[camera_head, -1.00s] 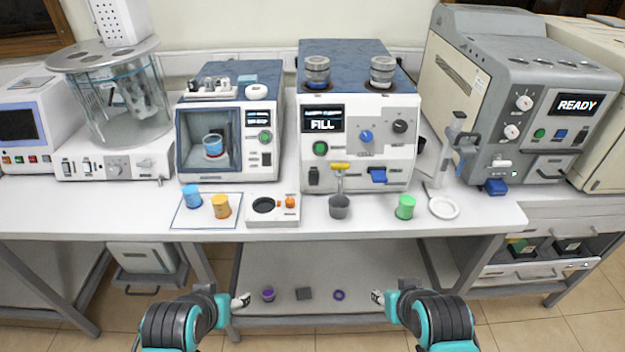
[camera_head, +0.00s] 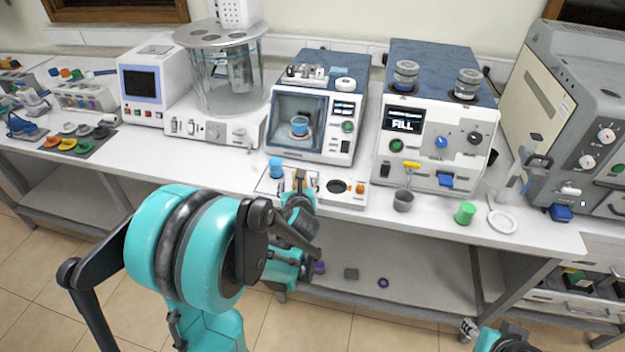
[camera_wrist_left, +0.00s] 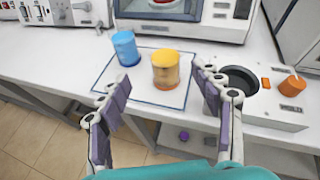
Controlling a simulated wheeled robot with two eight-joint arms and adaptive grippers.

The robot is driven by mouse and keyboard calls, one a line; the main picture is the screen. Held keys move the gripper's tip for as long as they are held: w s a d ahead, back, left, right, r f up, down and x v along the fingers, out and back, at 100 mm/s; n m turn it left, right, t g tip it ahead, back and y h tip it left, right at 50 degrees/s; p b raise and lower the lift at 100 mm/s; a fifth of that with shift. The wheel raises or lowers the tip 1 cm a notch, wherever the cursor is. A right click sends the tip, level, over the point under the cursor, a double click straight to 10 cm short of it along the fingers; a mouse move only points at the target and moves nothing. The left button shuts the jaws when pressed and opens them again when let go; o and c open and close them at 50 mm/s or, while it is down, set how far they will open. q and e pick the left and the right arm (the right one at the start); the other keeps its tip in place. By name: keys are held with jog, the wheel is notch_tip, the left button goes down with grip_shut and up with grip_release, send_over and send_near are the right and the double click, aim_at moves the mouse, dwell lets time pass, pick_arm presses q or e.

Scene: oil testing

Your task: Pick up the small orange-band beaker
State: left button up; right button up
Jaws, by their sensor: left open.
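The small orange-band beaker (camera_wrist_left: 166,72) stands upright on a blue-outlined mat (camera_wrist_left: 118,74) in the left wrist view, with a yellow-orange top and an orange line at its base. In the head view the beaker is mostly hidden behind my left gripper (camera_head: 299,183). My left gripper (camera_wrist_left: 160,76) is open, its fingers spread on the near left and near right of the beaker, with nothing between the pads. My right gripper (camera_head: 468,328) shows only partly at the bottom of the head view; its opening is unclear.
A blue beaker (camera_wrist_left: 125,48) stands left of the orange-band one on the same mat. A white device with a dark round well (camera_wrist_left: 238,80) and an orange knob (camera_wrist_left: 292,86) lies to the right. A grey cup (camera_head: 403,201) and green beaker (camera_head: 465,213) stand further right. Machines line the back.

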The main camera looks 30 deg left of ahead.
pick_arm(q)
jog(key=shift+w+a+f+m, duration=0.15)
jog(key=shift+w+f+m, duration=0.05)
jog(key=shift+w+m, duration=0.45)
jog(key=b+x, duration=0.2)
jog(key=x, duration=0.5)
jog(key=shift+w+f+b, duration=0.15)
jog(key=shift+f+b, duration=0.1)
jog(key=shift+b, duration=0.15)
jog(key=shift+r, duration=0.15)
jog(key=shift+c, duration=0.9)
jog(key=c, duration=1.2)
